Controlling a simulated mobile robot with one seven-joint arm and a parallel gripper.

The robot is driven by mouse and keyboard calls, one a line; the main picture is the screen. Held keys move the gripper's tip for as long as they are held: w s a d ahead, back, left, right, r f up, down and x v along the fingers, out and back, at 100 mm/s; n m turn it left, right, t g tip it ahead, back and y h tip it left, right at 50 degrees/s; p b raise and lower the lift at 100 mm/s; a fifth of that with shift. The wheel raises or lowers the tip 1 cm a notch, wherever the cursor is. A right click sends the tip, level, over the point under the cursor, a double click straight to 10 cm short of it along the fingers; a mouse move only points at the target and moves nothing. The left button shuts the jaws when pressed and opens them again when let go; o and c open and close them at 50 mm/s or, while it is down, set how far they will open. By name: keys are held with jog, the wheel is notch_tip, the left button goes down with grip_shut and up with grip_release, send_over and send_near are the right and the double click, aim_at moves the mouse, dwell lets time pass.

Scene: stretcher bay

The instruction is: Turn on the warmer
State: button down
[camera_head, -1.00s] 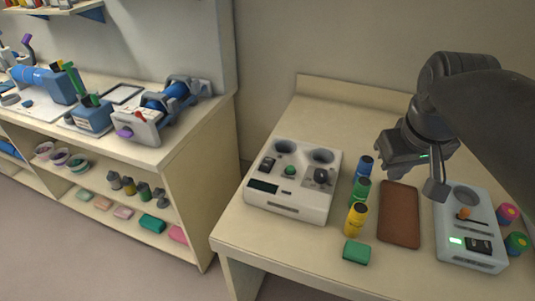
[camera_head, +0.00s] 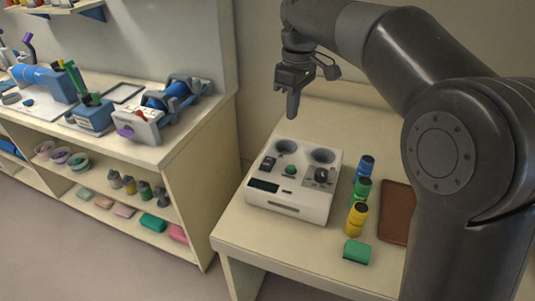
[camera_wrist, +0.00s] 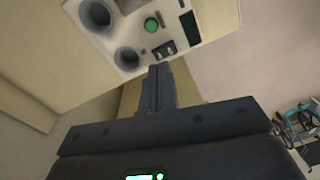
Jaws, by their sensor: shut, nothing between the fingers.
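The warmer appears to be the white two-well unit (camera_head: 290,209) on the table in the head view. It has a dark display (camera_head: 263,185), a black rocker switch (camera_head: 268,163), a green button (camera_head: 290,170) and a black knob (camera_head: 320,175). My gripper (camera_head: 292,116) is shut and empty, pointing down above the unit's back edge, apart from it. In the wrist view, my gripper's fingertips (camera_wrist: 160,70) appear just below the rocker switch (camera_wrist: 165,50); the display (camera_wrist: 190,27) is dark there too. The knob is not clear in the wrist view.
Blue (camera_head: 365,167), green (camera_head: 361,190) and yellow (camera_head: 356,218) bottles stand right of the unit. A green block (camera_head: 357,251) lies in front and a brown pad (camera_head: 396,212) to the right. My arm hides the table's right side. A cluttered shelf bench (camera_head: 190,156) stands left.

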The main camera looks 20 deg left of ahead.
aim_at(266, 164)
jog(key=w+a+f+n+g, duration=0.1)
jog(key=a+f+n, duration=0.1)
jog(key=a, duration=0.4)
jog(key=shift+f, duration=0.2)
jog(key=f, duration=0.4)
jog(key=s+f, duration=0.1)
jog(key=f, duration=0.4)
jog(key=s+f, duration=0.1)
jog(key=f, duration=0.3)
jog(key=shift+f, duration=0.4)
jog(key=shift+s+f+t, duration=0.1)
jog(key=shift+f+t, duration=0.15)
jog(key=shift+t, duration=0.05)
jog(key=shift+w+r, duration=0.3)
jog(key=shift+w, duration=0.45)
